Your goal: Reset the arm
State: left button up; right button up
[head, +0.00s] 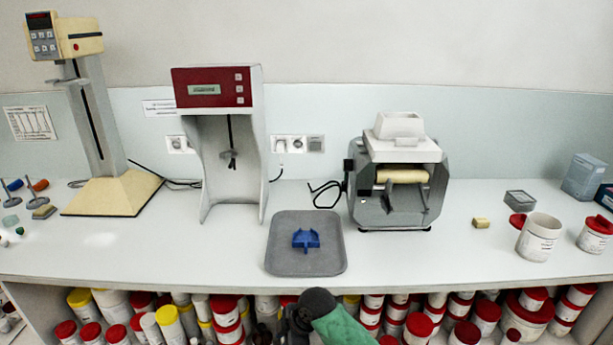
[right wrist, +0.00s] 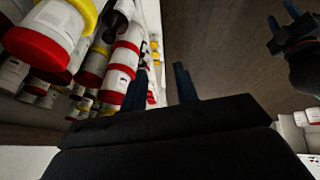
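In the right wrist view my right gripper (right wrist: 163,80) shows two dark blue fingers standing apart with nothing between them. It is low, beside jars under the bench top. In the head view a dark rounded joint and a green section of my arm show at the bottom centre, in front of the bench edge; no fingers show there. My left gripper does not show in the head view. A dark pronged part is cut off at the right of the right wrist view, and I cannot tell what it is.
An open white jar (head: 539,238) stands right. Several lidded jars (head: 225,309) fill the space below.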

jog(key=s+d+f+m+h, duration=0.1)
jog(key=s+d+f+m, duration=0.4)
jog(key=f, duration=0.3)
jog(key=s+d+f+m, duration=0.4)
jog(key=s+f+m, duration=0.15)
jog(key=f, duration=0.35)
jog(key=s+d+f+m+h, duration=0.1)
jog(key=s+d+f+m, duration=0.1)
jog(key=s+d+f, duration=0.2)
jog(key=s+d+f+m+h, duration=0.1)
jog(key=s+d+f+m, duration=0.2)
jog(key=s, duration=0.6)
jog(key=s+d+f+m+h, duration=0.1)
jog(key=s+d+f+m, duration=0.1)
jog(key=s+d+f, duration=0.3)
jog(key=s+d, duration=0.1)
jog(key=s, duration=0.1)
jog(key=shift+s+d+h, duration=0.3)
jog(key=shift+s, duration=0.05)
